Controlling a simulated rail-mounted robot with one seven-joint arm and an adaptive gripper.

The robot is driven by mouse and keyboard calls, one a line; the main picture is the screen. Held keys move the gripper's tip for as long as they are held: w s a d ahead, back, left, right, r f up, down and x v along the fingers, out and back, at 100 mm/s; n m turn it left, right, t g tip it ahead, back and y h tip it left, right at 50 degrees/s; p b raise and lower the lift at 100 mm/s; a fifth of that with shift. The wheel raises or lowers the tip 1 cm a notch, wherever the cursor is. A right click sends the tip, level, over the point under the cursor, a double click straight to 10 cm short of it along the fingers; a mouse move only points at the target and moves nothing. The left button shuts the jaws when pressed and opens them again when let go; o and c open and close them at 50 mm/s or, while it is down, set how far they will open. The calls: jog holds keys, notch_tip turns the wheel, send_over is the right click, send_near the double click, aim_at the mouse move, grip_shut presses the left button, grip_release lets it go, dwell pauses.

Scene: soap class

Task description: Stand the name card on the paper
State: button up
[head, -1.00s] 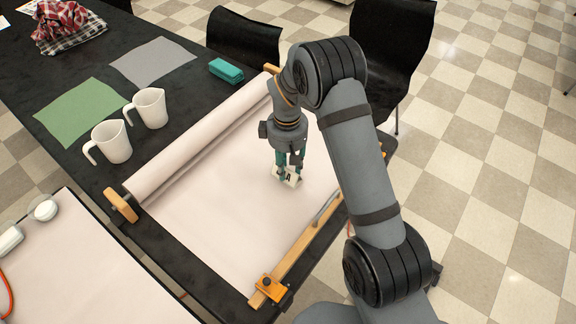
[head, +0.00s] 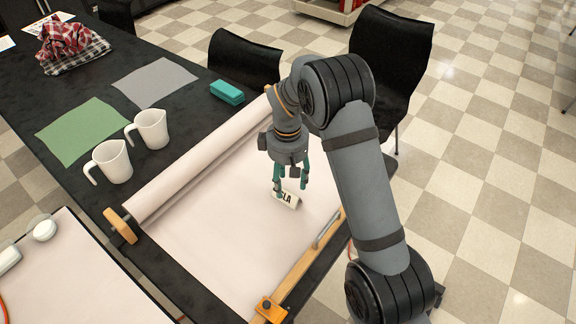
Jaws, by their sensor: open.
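The name card (head: 287,199) is a small white card with dark letters, partly readable as "SLA". It is on the white paper (head: 215,235) that runs from the roll across the table, right of the paper's middle. Whether the card stands or leans is hard to tell at this size. My gripper (head: 291,192) points down over the card with its teal fingers spread apart, one at the card's left and one at its upper right. The fingers appear open and not clamped on it.
The paper roll (head: 195,160) lies along the left side of the paper. Two white mugs (head: 112,161), a green sheet (head: 83,131), a grey sheet (head: 155,83) and a teal box (head: 227,92) are beyond it. A wooden bar (head: 305,268) edges the right side.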

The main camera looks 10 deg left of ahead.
notch_tip(320, 180, up, 8)
jog(key=shift+r, duration=0.25)
jog(key=shift+f, duration=0.1)
notch_tip(320, 180, down, 12)
jog(key=shift+r, duration=0.1)
notch_tip(320, 180, up, 3)
jog(key=shift+r, duration=0.45)
jog(key=shift+s+d+r+b, duration=0.1)
jog(key=shift+d+r+b, duration=0.1)
jog(key=shift+d+b, duration=0.1)
jog(key=shift+a, duration=0.1)
